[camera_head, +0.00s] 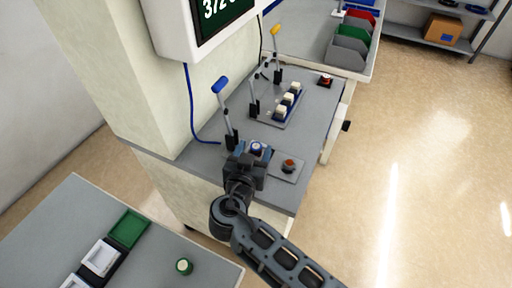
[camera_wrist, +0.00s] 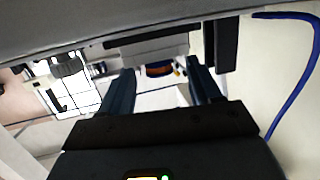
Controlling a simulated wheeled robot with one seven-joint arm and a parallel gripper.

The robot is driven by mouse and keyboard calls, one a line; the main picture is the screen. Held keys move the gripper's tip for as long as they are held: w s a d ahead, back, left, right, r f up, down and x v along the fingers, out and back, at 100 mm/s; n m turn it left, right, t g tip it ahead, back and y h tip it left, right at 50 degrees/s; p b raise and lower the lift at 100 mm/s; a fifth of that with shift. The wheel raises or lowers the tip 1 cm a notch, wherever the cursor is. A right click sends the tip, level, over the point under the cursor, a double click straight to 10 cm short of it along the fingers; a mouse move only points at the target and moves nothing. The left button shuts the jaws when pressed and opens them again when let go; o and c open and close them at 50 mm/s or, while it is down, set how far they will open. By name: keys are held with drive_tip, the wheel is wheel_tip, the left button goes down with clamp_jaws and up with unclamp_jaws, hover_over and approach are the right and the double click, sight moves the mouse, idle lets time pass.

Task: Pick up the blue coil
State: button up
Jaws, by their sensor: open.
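A small blue and white round thing (camera_head: 257,147), which seems to be the blue coil, is at the front of the grey workbench. My gripper (camera_head: 250,154) is open right at it, with its fingers near its sides in the head view. In the wrist view, a round blue piece with a copper-orange band (camera_wrist: 158,70) shows beyond and between the two open fingers of my gripper (camera_wrist: 160,78). Contact cannot be told. My gripper hides part of its lower side and what it rests on.
A blue-handled lever (camera_head: 226,112) stands just behind left. A plate with an orange-red button (camera_head: 289,165) lies close on the right. A rack of white-topped pieces (camera_head: 288,104) and a yellow-handled lever (camera_head: 276,50) are farther back. A lower table (camera_head: 60,220) is at front left.

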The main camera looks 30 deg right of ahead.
drive_tip(key=shift+c, duration=0.4)
clamp_jaws()
drive_tip(key=shift+r, duration=0.15)
